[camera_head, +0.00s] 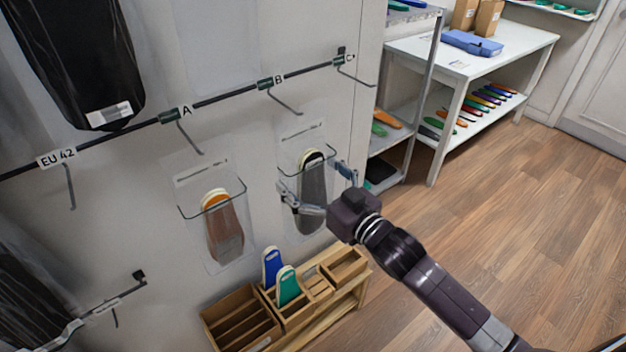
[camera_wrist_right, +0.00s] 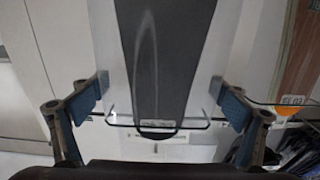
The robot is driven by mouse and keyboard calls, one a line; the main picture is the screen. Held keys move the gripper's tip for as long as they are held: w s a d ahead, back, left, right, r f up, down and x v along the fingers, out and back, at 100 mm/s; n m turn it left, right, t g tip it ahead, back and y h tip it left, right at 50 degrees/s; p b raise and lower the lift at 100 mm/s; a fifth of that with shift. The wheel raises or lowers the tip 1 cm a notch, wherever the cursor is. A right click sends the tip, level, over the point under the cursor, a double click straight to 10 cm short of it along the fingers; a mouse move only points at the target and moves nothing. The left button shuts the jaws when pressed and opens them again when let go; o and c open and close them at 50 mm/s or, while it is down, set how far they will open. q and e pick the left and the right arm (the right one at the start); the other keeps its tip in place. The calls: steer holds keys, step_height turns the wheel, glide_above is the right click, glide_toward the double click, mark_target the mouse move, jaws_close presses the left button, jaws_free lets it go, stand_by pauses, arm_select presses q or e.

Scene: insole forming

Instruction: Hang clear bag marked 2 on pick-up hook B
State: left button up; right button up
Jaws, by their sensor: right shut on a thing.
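Pick-up hook B (camera_head: 285,98) is a bare metal hook on the dark wall rail. The clear bag with a dark grey insole (camera_head: 313,195) is upright below it, apart from the hook; its marking is too small to read. My right gripper (camera_head: 318,184) is shut on this bag, one finger at each side. In the right wrist view, the dark insole (camera_wrist_right: 160,55) fills the middle between the fingers (camera_wrist_right: 160,84). Another clear bag with a brown insole (camera_head: 223,232) is upright at the wall to the left. My left gripper is not in view.
Hook A (camera_head: 187,135) and hook C (camera_head: 353,76) on the rail are also bare. Black bags (camera_head: 75,60) hang at the left. A wooden organiser (camera_head: 240,318) with blue and green insoles stands below. A shelf (camera_head: 408,147) and white table (camera_head: 512,48) stand right.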

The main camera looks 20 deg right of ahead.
steer(key=shift+w+a, duration=0.2)
steer(key=shift+w, duration=0.3)
steer(key=shift+w+a+f, duration=0.2)
steer(key=shift+w+f, duration=0.25)
steer(key=shift+w, duration=0.2)
